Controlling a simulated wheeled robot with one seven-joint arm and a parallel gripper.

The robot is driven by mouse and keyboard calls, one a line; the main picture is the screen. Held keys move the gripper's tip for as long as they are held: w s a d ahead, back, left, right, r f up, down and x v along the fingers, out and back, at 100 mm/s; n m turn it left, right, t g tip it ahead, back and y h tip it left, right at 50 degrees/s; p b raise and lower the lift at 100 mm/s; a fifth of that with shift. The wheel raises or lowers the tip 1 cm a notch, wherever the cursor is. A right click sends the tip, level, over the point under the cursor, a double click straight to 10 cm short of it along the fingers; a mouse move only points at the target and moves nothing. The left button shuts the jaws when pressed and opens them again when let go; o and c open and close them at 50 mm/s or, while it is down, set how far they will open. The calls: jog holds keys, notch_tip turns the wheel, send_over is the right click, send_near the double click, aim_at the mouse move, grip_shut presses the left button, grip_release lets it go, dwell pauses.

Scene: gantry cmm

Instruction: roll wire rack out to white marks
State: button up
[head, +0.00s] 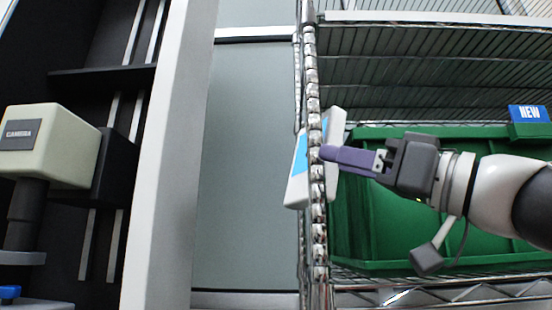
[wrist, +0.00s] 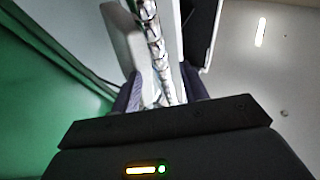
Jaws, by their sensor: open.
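The wire rack (head: 313,80) stands at the right of the head view, with a ribbed chrome corner post and wire shelves. In the wrist view the post (wrist: 158,50) runs down between the two fingers. My gripper (head: 326,154) reaches in from the right at the post; its purple fingers also show in the wrist view (wrist: 160,95). The jaws are open around the post, with no firm hold visible. A short white strip (wrist: 260,32) shows on a pale surface in the wrist view; I cannot tell whether it is a floor mark. The rack's wheels are out of view.
A green bin (head: 375,225) with a blue NEW label (head: 530,113) sits on the rack. A white and blue panel (head: 299,170) is beside the post. A pale column (head: 172,150) and a box marked CAMERA (head: 45,145) stand at left.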

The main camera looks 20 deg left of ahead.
aim_at(308, 152)
jog(key=p+x, duration=0.2)
jog(key=x, duration=0.5)
jog(key=shift+a+r+p, duration=0.15)
jog(key=shift+a+p, duration=0.05)
jog(key=shift+p, duration=0.1)
grip_shut()
